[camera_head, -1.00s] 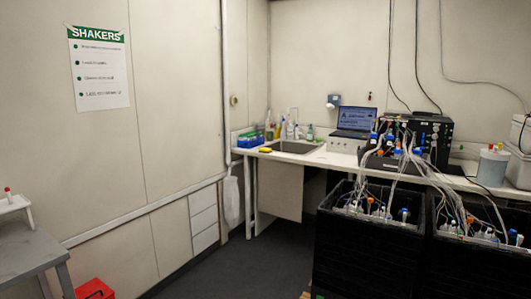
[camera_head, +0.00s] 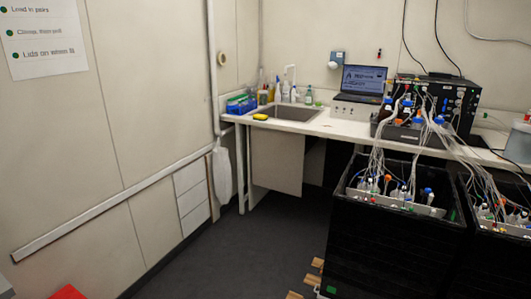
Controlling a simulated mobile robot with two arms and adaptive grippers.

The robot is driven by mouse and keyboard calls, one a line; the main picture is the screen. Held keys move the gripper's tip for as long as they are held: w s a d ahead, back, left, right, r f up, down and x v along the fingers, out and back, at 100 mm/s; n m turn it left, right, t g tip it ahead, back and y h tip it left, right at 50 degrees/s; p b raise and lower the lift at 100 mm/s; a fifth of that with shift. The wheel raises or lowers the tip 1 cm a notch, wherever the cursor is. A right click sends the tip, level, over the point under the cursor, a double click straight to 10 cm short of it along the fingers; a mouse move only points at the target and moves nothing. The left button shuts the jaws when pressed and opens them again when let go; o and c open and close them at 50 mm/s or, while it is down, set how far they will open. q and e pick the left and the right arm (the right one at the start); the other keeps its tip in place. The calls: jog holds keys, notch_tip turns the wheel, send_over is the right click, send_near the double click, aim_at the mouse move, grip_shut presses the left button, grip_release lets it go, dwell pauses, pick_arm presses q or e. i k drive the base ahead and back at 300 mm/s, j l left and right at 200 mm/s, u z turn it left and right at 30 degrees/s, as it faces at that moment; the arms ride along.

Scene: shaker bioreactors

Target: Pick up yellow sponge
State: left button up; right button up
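The yellow sponge (camera_head: 260,117) is small and lies on the white counter (camera_head: 330,124), at the front left of the sink (camera_head: 291,113). It is in plain view, with nothing in front of it. Neither of my grippers shows in the head view.
A blue box (camera_head: 241,104) and several bottles (camera_head: 285,92) stand behind and beside the sponge. A black shaker crate (camera_head: 380,237) with tubes and bottles fills the right foreground, with pallet wood at its left foot. The dark floor (camera_head: 225,255) left of it is clear.

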aim_at(258, 117)
jog(key=i+j+u, duration=0.35)
jog(key=i, duration=0.35)
jog(key=i+u, duration=0.4)
jog(key=i, duration=0.35)
jog(key=i+z, duration=0.25)
jog(key=i, duration=0.3)
jog(key=i+z, duration=0.2)
jog(key=i, duration=0.35)
jog(key=i+j+z, duration=0.25)
jog(key=i, duration=0.3)
jog(key=i+j+z, duration=0.2)
jog(key=i, duration=0.3)
